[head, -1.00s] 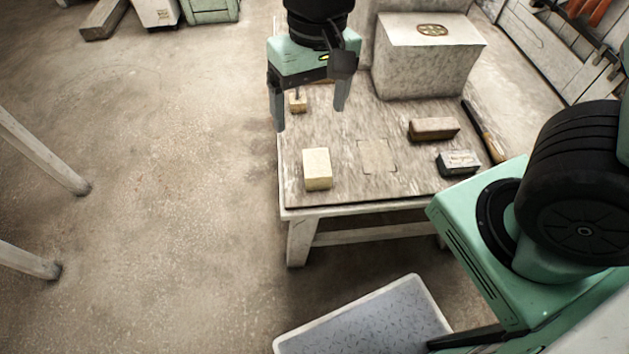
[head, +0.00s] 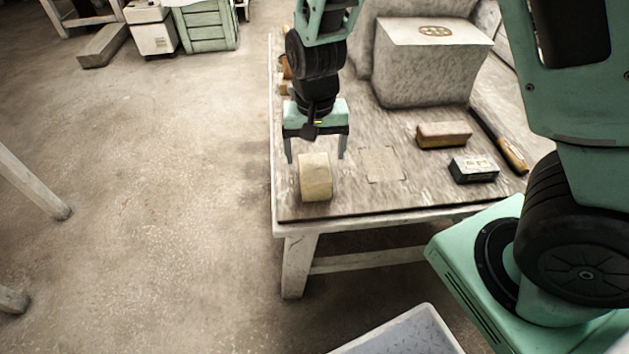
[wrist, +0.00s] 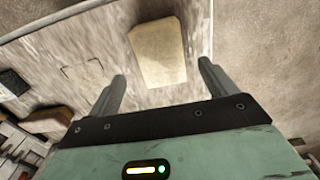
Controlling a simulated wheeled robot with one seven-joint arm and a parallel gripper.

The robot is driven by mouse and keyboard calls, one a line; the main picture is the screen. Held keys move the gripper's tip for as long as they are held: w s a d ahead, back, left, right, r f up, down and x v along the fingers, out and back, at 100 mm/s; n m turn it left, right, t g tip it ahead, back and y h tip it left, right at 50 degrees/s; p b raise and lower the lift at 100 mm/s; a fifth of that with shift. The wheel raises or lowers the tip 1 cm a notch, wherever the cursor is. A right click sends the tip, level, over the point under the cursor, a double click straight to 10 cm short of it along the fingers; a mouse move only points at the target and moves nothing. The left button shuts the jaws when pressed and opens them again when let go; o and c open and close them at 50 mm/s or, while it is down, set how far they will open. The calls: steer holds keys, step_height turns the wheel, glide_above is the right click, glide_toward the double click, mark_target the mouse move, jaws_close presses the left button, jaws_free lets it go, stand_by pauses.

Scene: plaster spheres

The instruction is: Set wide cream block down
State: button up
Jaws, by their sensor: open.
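The wide cream block (head: 316,177) stands on the worktable (head: 400,196) close to its front left corner. In the wrist view the cream block (wrist: 158,53) lies ahead of my fingertips, roughly between their lines. My gripper (head: 317,157) is open and empty. It hangs over the table just behind the block, and in the wrist view its two fingers (wrist: 163,85) are spread with a clear gap. A faint square outline (head: 380,164) is marked on the tabletop to the right of the block.
A brown block (head: 444,135), a dark box-like block (head: 474,169) and a wooden-handled tool (head: 511,156) lie on the right side. A large stone block (head: 425,65) stands behind. Small blocks (head: 285,87) sit at the back left. A pale tray (head: 400,335) is below the table's front.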

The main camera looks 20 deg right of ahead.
mark_target(314, 168)
step_height(314, 168, down, 8)
steer(key=shift+s+a+r+b, duration=0.1)
steer(key=shift+s+a+b, duration=0.05)
steer(key=shift+b, duration=1.1)
steer(key=shift+r, duration=0.15)
steer(key=c, duration=1.7)
